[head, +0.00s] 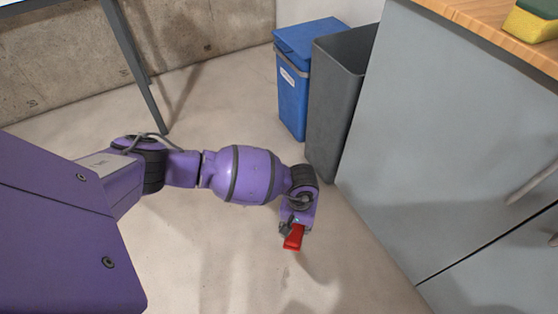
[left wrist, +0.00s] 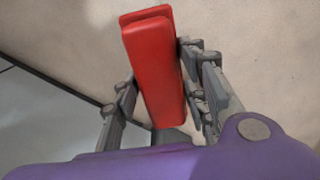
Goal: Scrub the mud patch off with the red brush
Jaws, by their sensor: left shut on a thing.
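My left gripper (head: 288,228) is shut on the red brush (head: 294,237) and holds it above the concrete floor. In the left wrist view the brush (left wrist: 155,65) lies between the two fingers of the gripper (left wrist: 160,105), its long red block pointing away from the palm. Its bristles cannot be made out. I see no mud patch in either view. My right gripper is not in view.
A blue bin (head: 292,95) and a grey bin (head: 333,110) stand beside a grey cabinet (head: 430,130). The cabinet has a wooden top (head: 490,25) with a yellow and green sponge (head: 533,20). A table leg (head: 135,65) stands at the upper left. The floor around the brush is clear.

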